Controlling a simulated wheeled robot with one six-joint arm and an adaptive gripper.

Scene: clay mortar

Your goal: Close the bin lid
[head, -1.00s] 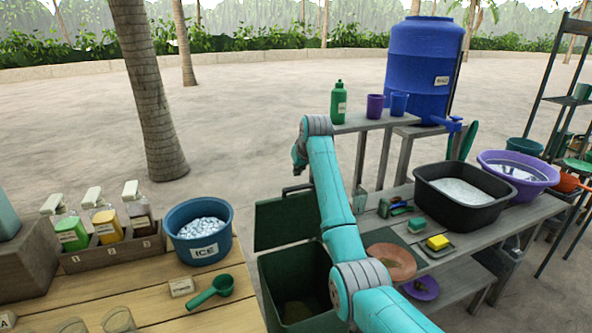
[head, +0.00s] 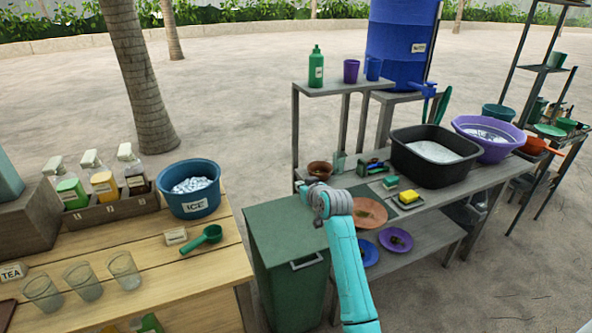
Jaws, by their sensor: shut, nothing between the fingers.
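The green bin (head: 284,292) stands between the wooden counter and the washing table. Its lid (head: 280,228) lies flat across the top, with no gap that I can see, and the inside is hidden. A grey handle (head: 307,261) shows on the front near the top. My teal arm reaches up from the bottom right. My gripper (head: 317,219) is small and partly hidden by my own wrist, at the right back part of the lid. It is shut and empty. I cannot tell whether it touches the lid.
The wooden counter (head: 195,280) on the left holds an ice bucket (head: 187,206), glasses and a green scoop. The grey washing table (head: 440,192) on the right holds basins, sponges and plates. Sandy ground lies open behind.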

